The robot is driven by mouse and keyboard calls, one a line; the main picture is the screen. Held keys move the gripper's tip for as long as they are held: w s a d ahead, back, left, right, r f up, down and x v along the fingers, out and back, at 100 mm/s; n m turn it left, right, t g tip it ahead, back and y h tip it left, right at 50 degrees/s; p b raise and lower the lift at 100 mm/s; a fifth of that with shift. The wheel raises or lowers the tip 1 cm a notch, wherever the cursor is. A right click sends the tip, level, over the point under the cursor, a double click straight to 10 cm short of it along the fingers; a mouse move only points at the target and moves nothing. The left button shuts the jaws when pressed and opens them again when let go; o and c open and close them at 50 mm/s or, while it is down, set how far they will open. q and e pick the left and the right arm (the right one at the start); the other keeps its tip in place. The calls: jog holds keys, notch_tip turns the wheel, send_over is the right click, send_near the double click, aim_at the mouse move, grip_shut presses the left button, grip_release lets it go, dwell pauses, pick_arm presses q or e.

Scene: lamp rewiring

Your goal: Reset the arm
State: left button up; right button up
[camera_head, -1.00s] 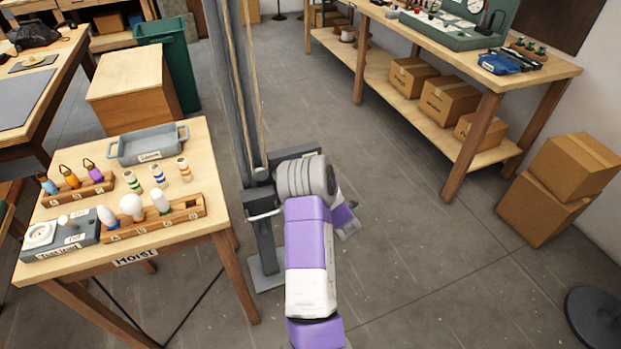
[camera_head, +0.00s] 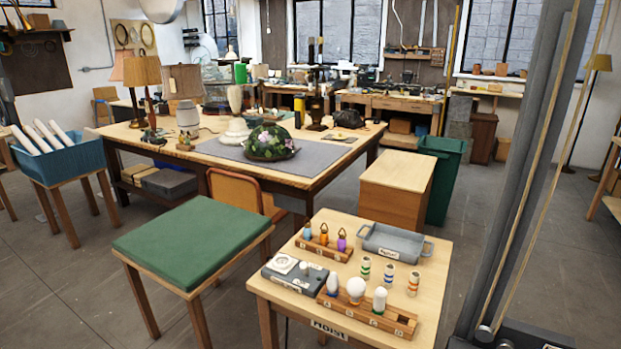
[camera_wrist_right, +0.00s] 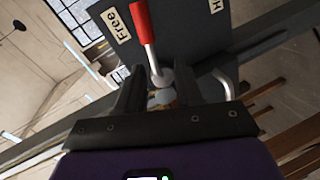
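My right gripper (camera_wrist_right: 168,92) shows in the right wrist view, its two dark fingers apart with a gap between them. Just beyond the fingers is a lever with a red handle (camera_wrist_right: 144,22) and a grey pivot, in front of a dark plate (camera_wrist_right: 188,38). The plate carries a "Free" label and a second label, cut off, starting with "H". I see no object clamped between the fingers, and cannot tell whether they touch the lever. In the head view neither gripper shows. The hoist column (camera_head: 520,170) stands at the right, its lower part cut off.
The small table (camera_head: 262,286) labelled Hoist holds a grey tray (camera_head: 393,245), bulbs in wooden racks (camera_head: 368,309) and a grey tester box (camera_head: 296,274). A green-topped stool (camera_head: 190,240), a wooden crate (camera_head: 398,185), a green bin (camera_head: 440,175) and a large lamp-covered workbench (camera_head: 215,148) stand around it.

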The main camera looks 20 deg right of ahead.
jog(key=w+a+f+m+g+y+p, duration=0.1)
jog(key=w+a+f+m+y, duration=0.1)
jog(key=w+a+f, duration=0.3)
jog(key=w+a+f+m+g+y, duration=0.1)
jog(key=w+a+f+m+y, duration=0.1)
jog(key=w+a+f, duration=0.45)
jog(key=w+a+f+m+g+y+p, duration=0.1)
jog(key=a+f+y, duration=0.15)
jog(key=a, duration=0.65)
jog(key=a+f+m+g+y, duration=0.1)
jog(key=a+m+y, duration=0.15)
jog(key=a, duration=0.75)
jog(key=s+a+m+g+y+p, duration=0.1)
jog(key=s+a+g+y, duration=0.2)
jog(key=a, duration=1)
jog(key=s+a+g+y, duration=0.2)
jog(key=s+a, duration=0.5)
jog(key=a, duration=0.6)
jog(key=shift+s+r+m+g+y+p, duration=0.25)
jog(key=shift+m+g+y+p, duration=0.15)
jog(key=shift+g, duration=0.5)
jog(key=shift+d, duration=0.2)
